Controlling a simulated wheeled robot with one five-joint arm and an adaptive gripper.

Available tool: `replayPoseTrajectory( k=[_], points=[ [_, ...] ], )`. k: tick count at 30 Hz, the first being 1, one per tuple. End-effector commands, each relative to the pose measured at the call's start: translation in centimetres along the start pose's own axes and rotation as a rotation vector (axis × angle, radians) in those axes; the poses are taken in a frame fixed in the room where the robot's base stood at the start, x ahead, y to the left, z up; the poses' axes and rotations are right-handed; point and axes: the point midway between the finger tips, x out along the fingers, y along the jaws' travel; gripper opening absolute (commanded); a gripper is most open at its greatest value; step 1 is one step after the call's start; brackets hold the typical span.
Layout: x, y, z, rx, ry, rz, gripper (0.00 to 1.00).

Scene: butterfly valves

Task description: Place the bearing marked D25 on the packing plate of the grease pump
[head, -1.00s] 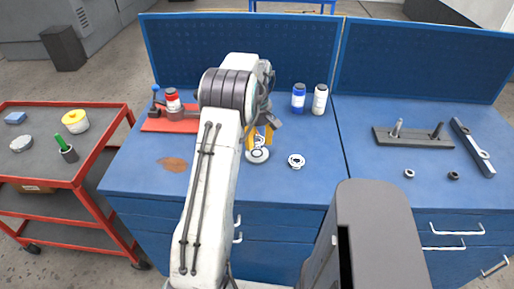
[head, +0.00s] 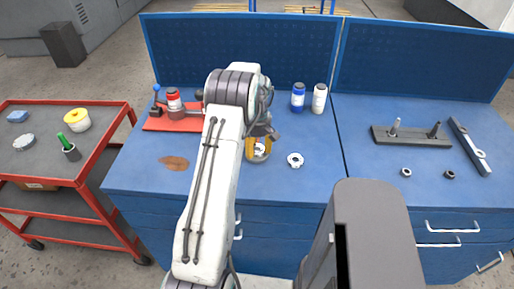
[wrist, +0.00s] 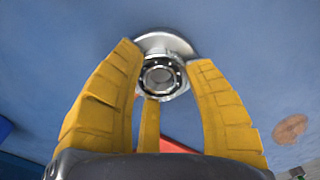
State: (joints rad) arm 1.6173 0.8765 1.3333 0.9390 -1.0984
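A steel bearing (wrist: 161,76) with visible balls sits between the yellow fingertips of my gripper (wrist: 164,70) in the wrist view. The fingers appear to touch it on several sides. No D25 mark is readable. A round silver plate (wrist: 165,42) lies behind and partly under the bearing; whether they touch I cannot tell. In the head view my gripper (head: 258,146) is low over the blue bench, with the bearing (head: 259,149) between its fingers and the plate mostly hidden. I cannot tell whether this plate is the grease pump's packing plate.
A white flanged ring (head: 295,160) lies just right of my gripper. A red base (head: 160,122) with a red-capped jar (head: 173,98) stands left. Blue (head: 298,97) and white (head: 319,99) bottles stand behind. A brown stain (head: 174,163) marks the bench. A red cart (head: 95,150) stands left.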

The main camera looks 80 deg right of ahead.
Motion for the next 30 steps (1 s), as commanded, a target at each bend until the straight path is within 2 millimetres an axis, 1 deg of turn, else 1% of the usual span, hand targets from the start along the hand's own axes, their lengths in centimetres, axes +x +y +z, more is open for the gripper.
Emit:
replayPoseTrajectory(
  k=[1,6,7,14,18,23,30],
  points=[
    [0.0,0.0,0.0,0.000,0.000,0.000,0.53],
    [0.0,0.0,0.0,0.000,0.000,0.000,0.68],
    [0.0,0.0,0.0,0.000,0.000,0.000,0.69],
    [-0.1,0.0,0.0,0.000,0.000,0.000,0.69],
    [-0.6,0.0,0.0,0.000,0.001,0.001,0.69],
    [-2.6,0.1,0.0,0.000,0.002,0.004,0.69],
    [-6.9,0.1,0.0,0.000,0.002,0.004,0.69]
  ],
)
